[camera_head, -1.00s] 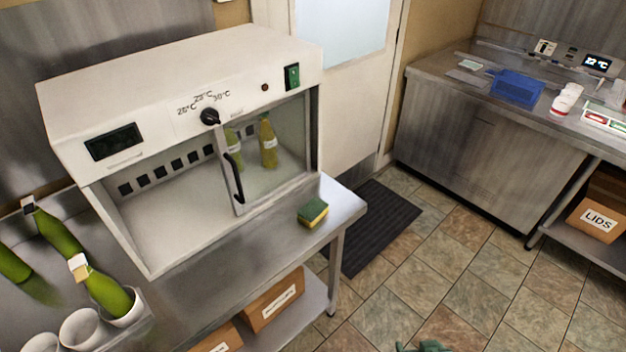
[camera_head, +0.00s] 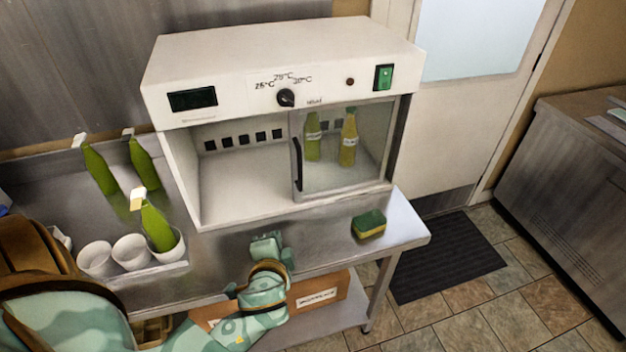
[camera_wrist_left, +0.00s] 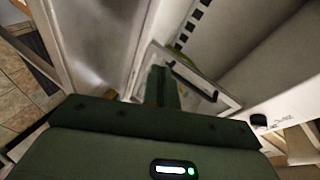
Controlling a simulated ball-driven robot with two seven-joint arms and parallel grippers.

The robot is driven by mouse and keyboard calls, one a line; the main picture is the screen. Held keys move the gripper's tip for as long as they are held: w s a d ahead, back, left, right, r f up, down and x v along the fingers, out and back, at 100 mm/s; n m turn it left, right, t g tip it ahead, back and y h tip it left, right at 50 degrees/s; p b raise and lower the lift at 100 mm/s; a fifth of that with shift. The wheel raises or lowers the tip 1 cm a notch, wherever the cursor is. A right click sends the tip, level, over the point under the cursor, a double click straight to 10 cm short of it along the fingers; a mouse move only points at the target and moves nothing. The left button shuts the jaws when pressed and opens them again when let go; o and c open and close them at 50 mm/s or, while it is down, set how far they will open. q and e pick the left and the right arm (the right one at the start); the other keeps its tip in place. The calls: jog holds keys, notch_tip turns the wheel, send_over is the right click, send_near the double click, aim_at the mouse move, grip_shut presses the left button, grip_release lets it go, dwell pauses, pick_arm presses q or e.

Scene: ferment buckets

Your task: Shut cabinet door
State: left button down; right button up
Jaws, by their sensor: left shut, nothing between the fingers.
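The white cabinet (camera_head: 215,70) stands on the steel table. Its glass door (camera_head: 345,165) covers the right half of the front, and the left half is open. The door's black upright handle (camera_head: 297,165) is on its left edge. My left gripper (camera_head: 267,243) is shut and empty, in front of and below the door, over the table's front part and apart from the handle. In the left wrist view the shut fingers (camera_wrist_left: 162,88) point toward the door, with the handle (camera_wrist_left: 192,80) just beyond. My right gripper is out of view.
A green-yellow sponge (camera_head: 369,224) lies on the table to the right of my gripper. Green bottles (camera_head: 100,170) and white cups (camera_head: 130,251) stand at the left. Two bottles (camera_head: 348,140) show behind the glass. A cardboard box (camera_head: 322,300) is on the lower shelf.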

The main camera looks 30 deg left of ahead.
pick_arm(q)
jog(key=w+d+r+m+t+h, duration=0.2)
jog(key=w+d+r+m+t, duration=0.3)
jog(key=w, duration=0.4)
jog(key=w+a+p, duration=0.2)
jog(key=w+a, duration=0.4)
jog(key=a, duration=0.1)
jog(key=shift+w+m+t, duration=0.3)
jog(key=shift+w+m, duration=0.05)
jog(key=shift+m, duration=0.05)
jog(key=shift+a+f, duration=0.15)
